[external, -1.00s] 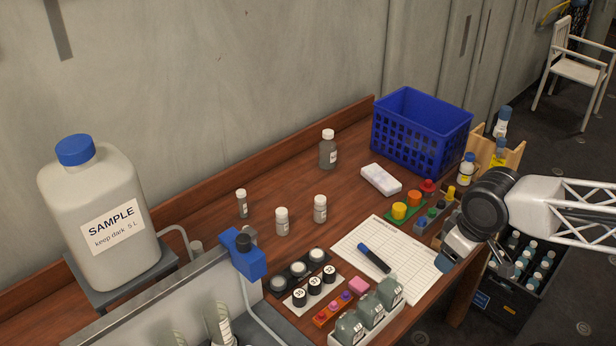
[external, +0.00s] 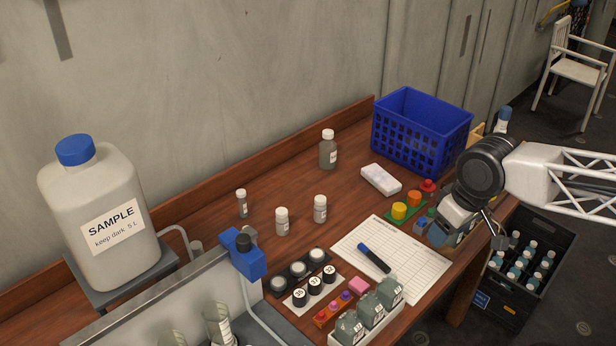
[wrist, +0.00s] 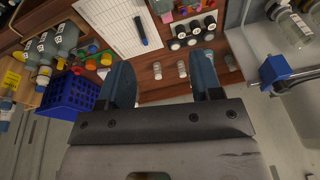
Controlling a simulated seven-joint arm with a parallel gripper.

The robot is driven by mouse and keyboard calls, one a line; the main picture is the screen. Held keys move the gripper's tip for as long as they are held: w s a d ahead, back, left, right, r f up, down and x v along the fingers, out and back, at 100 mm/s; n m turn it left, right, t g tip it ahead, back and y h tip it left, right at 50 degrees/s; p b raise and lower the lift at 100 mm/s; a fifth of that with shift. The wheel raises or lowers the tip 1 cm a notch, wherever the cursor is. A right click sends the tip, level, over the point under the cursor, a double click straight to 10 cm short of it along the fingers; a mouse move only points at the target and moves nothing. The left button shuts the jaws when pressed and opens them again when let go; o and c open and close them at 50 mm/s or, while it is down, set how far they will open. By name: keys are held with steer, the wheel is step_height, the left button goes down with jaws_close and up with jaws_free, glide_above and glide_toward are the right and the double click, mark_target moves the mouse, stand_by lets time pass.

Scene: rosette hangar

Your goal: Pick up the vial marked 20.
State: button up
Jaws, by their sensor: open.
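Three black-capped vials (external: 314,288) with white number labels stand in a white rack at the front of the bench. Their numbers are too small to read surely, so I cannot tell which is marked 20. Dark-bodied, white-topped vials (external: 297,269) stand in a dark rack beside them. Both groups appear near the top of the wrist view, including the black caps (wrist: 192,42). My gripper (wrist: 164,62) is open with nothing between its fingers.
White-capped bottles (external: 282,221) stand mid-bench. A blue basket (external: 421,128) is at the back right. A paper sheet (external: 415,268) with a marker (external: 374,257) lies between my gripper and the racks. Grey bottles (external: 372,309) stand in front. A black crate (external: 510,300) is on the floor.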

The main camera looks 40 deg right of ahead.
steer(key=w+a+r+m+y, duration=0.15)
steer(key=w+m, duration=0.25)
steer(key=w, duration=0.6)
steer(key=w+a+r+m+t+y, duration=0.1)
steer(key=w+m+y, duration=0.25)
steer(key=w, duration=0.65)
steer(key=w+a+r+m+y, duration=0.15)
steer(key=w+m, duration=0.25)
steer(key=w, duration=0.6)
steer(key=w+d+f+m+t+y, duration=0.25)
steer(key=w+m, duration=0.35)
steer(key=w, duration=0.8)
steer(key=w+d+f+m+t+y, duration=0.1)
steer(key=w+d+f+m+t, duration=0.15)
steer(key=w+m, duration=0.85)
steer(key=n, duration=0.5)
glide_toward(242, 204)
steer(key=w, duration=0.1)
steer(key=w+f, duration=0.2)
steer(key=shift+a+f+m+g, duration=0.2)
steer(key=shift+a+m+g, duration=0.05)
steer(key=shift+g, duration=0.05)
steer(key=shift+x, duration=1.25)
steer(key=shift+a, duration=0.1)
